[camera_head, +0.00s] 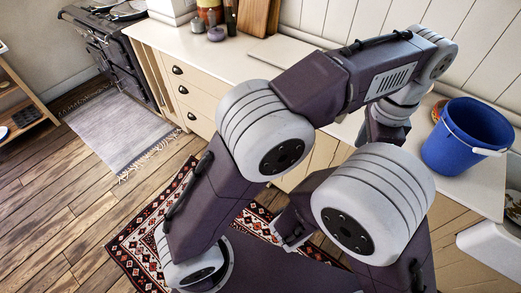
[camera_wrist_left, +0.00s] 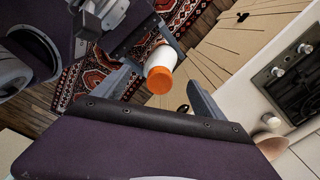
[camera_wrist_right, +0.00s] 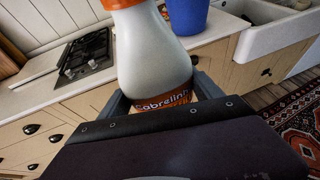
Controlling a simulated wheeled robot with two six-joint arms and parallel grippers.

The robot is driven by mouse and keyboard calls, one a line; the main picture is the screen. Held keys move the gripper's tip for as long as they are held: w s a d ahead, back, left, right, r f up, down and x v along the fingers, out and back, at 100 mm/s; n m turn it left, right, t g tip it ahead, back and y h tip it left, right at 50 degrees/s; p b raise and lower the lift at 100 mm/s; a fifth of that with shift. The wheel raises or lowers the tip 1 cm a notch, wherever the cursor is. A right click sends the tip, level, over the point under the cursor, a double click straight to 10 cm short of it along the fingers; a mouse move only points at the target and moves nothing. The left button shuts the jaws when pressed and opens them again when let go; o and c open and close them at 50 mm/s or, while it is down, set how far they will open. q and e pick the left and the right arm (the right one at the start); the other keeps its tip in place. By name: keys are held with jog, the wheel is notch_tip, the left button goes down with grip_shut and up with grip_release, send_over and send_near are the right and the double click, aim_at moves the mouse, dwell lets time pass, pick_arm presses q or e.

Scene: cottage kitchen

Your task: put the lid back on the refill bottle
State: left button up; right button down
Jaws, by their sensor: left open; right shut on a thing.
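The white refill bottle (camera_wrist_right: 150,50) fills the middle of the right wrist view, with an orange and dark label low on its body. My right gripper (camera_wrist_right: 160,98) is shut on its labelled lower part. The orange lid (camera_wrist_left: 158,82) shows as a round disc on the bottle's end in the left wrist view, where the white body (camera_wrist_left: 162,60) lies behind it. The lid appears seated, but its fit cannot be judged. My left gripper (camera_wrist_left: 160,95) is open, its fingers apart on either side of the lid. My arms hide the bottle in the head view.
A blue bucket (camera_head: 468,138) stands on the counter at the right. A black hob (camera_wrist_right: 85,55) and a white sink (camera_wrist_right: 272,28) show in the right wrist view. A patterned rug (camera_head: 138,245) lies on the floor. Jars and boards stand at the back of the counter.

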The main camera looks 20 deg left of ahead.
pick_arm(q)
jog(key=n, duration=0.4)
jog(key=shift+r, duration=0.1)
jog(key=r, duration=0.7)
jog(key=shift+w+a, duration=0.25)
jog(key=shift+a, duration=0.05)
jog(key=w+a+f+n, duration=0.25)
jog(key=a+f, duration=0.25)
jog(key=a, duration=0.4)
jog(key=w+a+f+n, duration=0.2)
jog(key=a+f+n, duration=0.25)
jog(key=a, duration=0.45)
jog(key=s+a+f+n, duration=0.2)
jog(key=a+f, duration=0.4)
jog(key=f, duration=0.4)
jog(key=shift+s+a+f, duration=0.3)
jog(key=shift+s+f, duration=0.05)
jog(key=shift+s, duration=0.05)
